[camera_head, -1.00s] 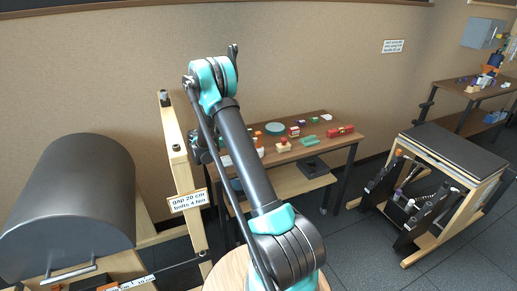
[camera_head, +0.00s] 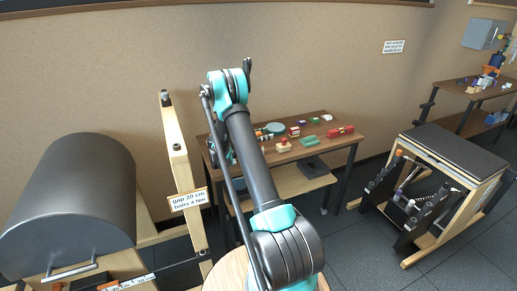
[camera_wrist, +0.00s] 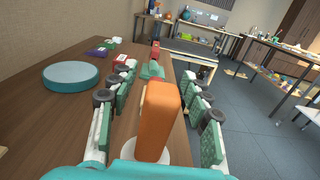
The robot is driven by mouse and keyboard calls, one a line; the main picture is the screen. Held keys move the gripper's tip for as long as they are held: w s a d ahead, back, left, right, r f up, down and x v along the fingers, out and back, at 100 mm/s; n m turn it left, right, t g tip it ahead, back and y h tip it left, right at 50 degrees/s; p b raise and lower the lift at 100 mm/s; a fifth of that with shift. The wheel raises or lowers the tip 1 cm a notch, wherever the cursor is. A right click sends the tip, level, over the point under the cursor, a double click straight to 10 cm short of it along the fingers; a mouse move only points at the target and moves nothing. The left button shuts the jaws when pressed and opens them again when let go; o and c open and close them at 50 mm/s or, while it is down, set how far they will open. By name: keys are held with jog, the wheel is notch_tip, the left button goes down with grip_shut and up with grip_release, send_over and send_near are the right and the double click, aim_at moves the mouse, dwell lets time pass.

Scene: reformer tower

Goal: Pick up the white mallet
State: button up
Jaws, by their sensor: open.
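In the wrist view an orange upright block with rounded edges (camera_wrist: 158,115) stands on a round white base (camera_wrist: 149,150) on the brown bench top (camera_wrist: 50,125). It may be the white mallet seen handle-up; I cannot tell for sure. No other clear mallet shows. My gripper (camera_wrist: 157,76) is open, with its green-padded fingers on either side of the orange block and a visible gap to it on the right. In the head view my arm hides most of the gripper and this object.
A teal disc (camera_wrist: 70,76) lies left of the fingers. A green piece (camera_wrist: 153,69), a red block (camera_wrist: 120,59) and a red toolbox (camera_head: 340,131) lie farther along the bench. A wooden post with a sign (camera_head: 187,200) stands left of my arm.

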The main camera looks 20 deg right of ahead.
jog(key=shift+d, duration=0.25)
grip_shut()
dwell(0.3)
